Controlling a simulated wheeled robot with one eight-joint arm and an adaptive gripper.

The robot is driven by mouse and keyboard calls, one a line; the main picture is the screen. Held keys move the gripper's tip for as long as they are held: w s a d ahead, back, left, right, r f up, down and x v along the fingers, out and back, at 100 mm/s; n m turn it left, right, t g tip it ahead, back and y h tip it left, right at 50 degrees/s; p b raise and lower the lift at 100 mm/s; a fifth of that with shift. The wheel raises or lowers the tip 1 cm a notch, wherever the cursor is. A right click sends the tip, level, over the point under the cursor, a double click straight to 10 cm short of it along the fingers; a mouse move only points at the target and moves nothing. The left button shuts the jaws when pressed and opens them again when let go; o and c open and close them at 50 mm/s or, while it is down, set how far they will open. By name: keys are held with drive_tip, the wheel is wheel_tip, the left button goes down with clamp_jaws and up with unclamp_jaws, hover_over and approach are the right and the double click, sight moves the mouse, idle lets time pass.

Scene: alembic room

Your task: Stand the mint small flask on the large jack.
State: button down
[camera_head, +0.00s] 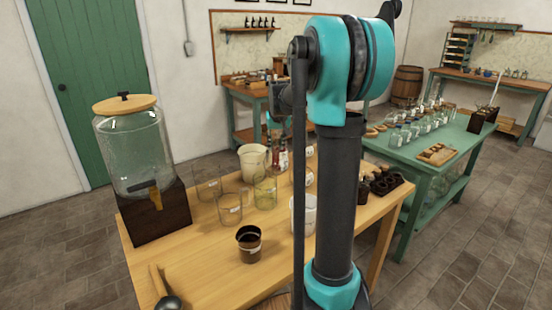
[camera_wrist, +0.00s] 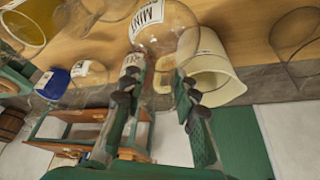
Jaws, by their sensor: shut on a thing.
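The mint small flask (camera_wrist: 165,42) is a round, clear glass vessel with a white label reading MINT, at the top middle of the wrist view. My gripper (camera_wrist: 157,84) is shut on it, with one dark finger on each side of the glass. The wooden tabletop shows behind the flask; I cannot tell how far above it the flask is. In the head view my arm hides the gripper, and I cannot make out the flask. I cannot make out the large jack in either view.
A cream jug (camera_wrist: 216,76) stands close beside the flask. The wooden table (camera_head: 205,275) holds clear beakers (camera_head: 230,208), a brown jar (camera_head: 249,243) and a large glass dispenser (camera_head: 134,155). A green table (camera_head: 425,166) with several bottles stands to the right.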

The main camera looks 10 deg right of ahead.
sight(276, 152)
drive_tip(key=shift+f, duration=2.9)
drive_tip(key=c, duration=1.2)
unclamp_jaws()
drive_tip(key=shift+f, duration=0.1)
drive_tip(key=shift+o, duration=0.2)
